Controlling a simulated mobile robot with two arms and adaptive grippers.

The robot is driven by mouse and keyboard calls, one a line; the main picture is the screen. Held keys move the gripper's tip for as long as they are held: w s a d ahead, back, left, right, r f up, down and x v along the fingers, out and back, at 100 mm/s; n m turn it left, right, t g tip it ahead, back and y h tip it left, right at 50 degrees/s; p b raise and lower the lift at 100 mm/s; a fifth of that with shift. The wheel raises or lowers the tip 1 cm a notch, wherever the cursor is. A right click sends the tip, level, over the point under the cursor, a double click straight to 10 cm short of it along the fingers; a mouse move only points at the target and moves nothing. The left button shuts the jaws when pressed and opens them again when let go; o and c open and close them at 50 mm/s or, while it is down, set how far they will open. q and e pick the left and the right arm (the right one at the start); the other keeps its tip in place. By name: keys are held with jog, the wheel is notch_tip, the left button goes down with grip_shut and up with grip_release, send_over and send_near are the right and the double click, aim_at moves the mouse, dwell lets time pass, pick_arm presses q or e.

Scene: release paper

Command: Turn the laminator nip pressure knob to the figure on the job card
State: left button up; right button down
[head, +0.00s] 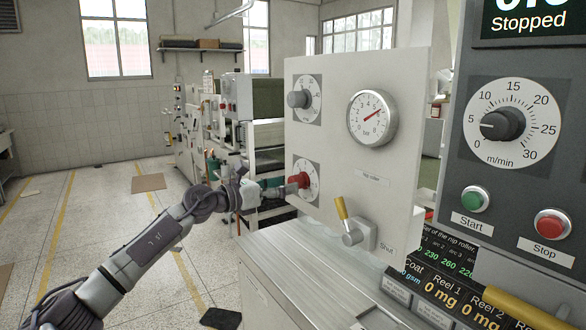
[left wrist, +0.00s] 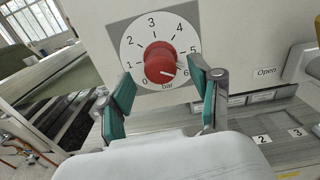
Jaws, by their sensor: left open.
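The red nip pressure knob (head: 299,179) sits low on the white panel (head: 404,90). In the left wrist view the red knob (left wrist: 160,62) is at the centre of a round bar scale (left wrist: 133,55) marked 0 to 6. Its white mark points to the lower right, close to the 6. My left gripper (head: 278,186) is in front of the knob; the left wrist view shows its green-padded fingers (left wrist: 162,84) open, one on each side of the knob's lower part. Contact cannot be told. I cannot make out a job card. My right gripper is out of view.
A grey knob (head: 298,99), a round gauge (head: 372,117) and a yellow-handled lever (head: 346,222) share the panel. At right are a speed knob (head: 503,124), green Start (head: 475,199) and red Stop (head: 552,224) buttons; the display reads Stopped. Open floor (head: 110,200) lies left.

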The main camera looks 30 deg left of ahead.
pick_arm(q)
jog(key=x, duration=0.2)
jog(key=shift+w+d+r+p, duration=0.1)
jog(key=shift+w+p, duration=0.15)
jog(key=shift+p, duration=0.1)
jog(key=shift+w+d, duration=0.15)
jog(key=shift+w, duration=0.25)
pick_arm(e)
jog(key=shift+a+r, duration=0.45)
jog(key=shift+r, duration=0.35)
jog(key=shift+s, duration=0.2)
pick_arm(q)
jog(key=c, duration=1.1)
jog(key=shift+n+p, duration=1.85)
jog(key=shift+n, duration=0.25)
jog(key=shift+c, duration=0.2)
jog(key=shift+n+p, duration=0.55)
jog(key=shift+n, duration=0.35)
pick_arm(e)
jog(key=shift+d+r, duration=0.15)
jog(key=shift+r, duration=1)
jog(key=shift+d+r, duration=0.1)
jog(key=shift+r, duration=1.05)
